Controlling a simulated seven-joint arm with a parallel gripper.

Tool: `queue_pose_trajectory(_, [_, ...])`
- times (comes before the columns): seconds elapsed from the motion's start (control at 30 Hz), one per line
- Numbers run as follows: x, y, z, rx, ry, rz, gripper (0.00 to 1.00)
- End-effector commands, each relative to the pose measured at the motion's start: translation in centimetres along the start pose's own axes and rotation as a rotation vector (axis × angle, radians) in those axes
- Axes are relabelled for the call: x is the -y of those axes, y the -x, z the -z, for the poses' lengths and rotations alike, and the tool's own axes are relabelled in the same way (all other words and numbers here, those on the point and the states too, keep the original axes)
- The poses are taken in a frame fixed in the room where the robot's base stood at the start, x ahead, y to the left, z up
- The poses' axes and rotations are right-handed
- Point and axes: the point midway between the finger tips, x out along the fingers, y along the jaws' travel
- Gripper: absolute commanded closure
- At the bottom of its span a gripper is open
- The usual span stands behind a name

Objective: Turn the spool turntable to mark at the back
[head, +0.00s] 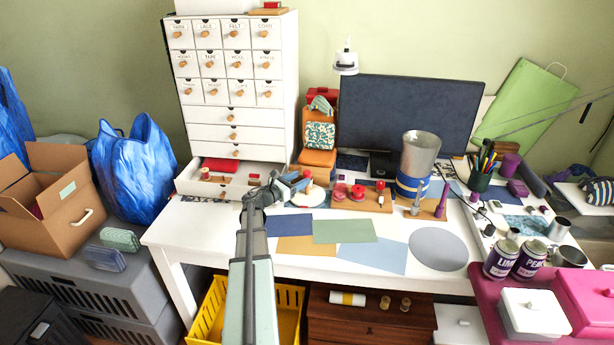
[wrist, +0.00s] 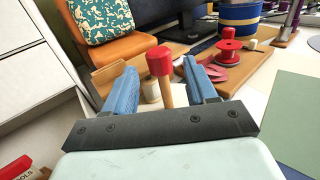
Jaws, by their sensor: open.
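The spool turntable (head: 309,198) is a pale round disc on the white desk, in front of the orange chair-like stand in the head view. A wooden peg with a red top (wrist: 160,62) stands upright between my gripper's fingers in the wrist view; its red top also shows in the head view (head: 307,175). My gripper (wrist: 158,68) is open, its two blue fingers on either side of the peg with gaps visible. In the head view my gripper (head: 295,184) reaches over the turntable and hides part of it. I cannot make out the mark.
An open drawer (head: 232,182) of the white cabinet is at the left. A wooden board with red spools (head: 358,193) lies close on the right. A monitor (head: 405,125) stands behind. Coloured sheets (head: 345,230) cover the desk front.

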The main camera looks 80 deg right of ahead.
Motion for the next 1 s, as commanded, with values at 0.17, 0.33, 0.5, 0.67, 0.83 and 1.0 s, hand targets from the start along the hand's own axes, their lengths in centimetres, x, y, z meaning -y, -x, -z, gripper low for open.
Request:
queue_pose_trajectory(0.17, [-0.1, -2.8, 0.0, 0.0, 0.0, 0.001, 0.43])
queue_pose_trajectory(0.33, [-0.1, -4.2, 0.0, 0.001, 0.0, 0.0, 0.43])
queue_pose_trajectory(0.5, [0.0, -4.7, 0.0, 0.001, 0.0, 0.0, 0.43])
queue_pose_trajectory(0.67, [0.0, -4.7, 0.0, 0.001, 0.0, 0.0, 0.43])
queue_pose_trajectory(0.83, [0.0, -4.7, 0.0, 0.001, 0.0, 0.0, 0.5])
queue_pose_trajectory(1.0, [0.0, -4.7, 0.0, 0.001, 0.0, 0.0, 0.66])
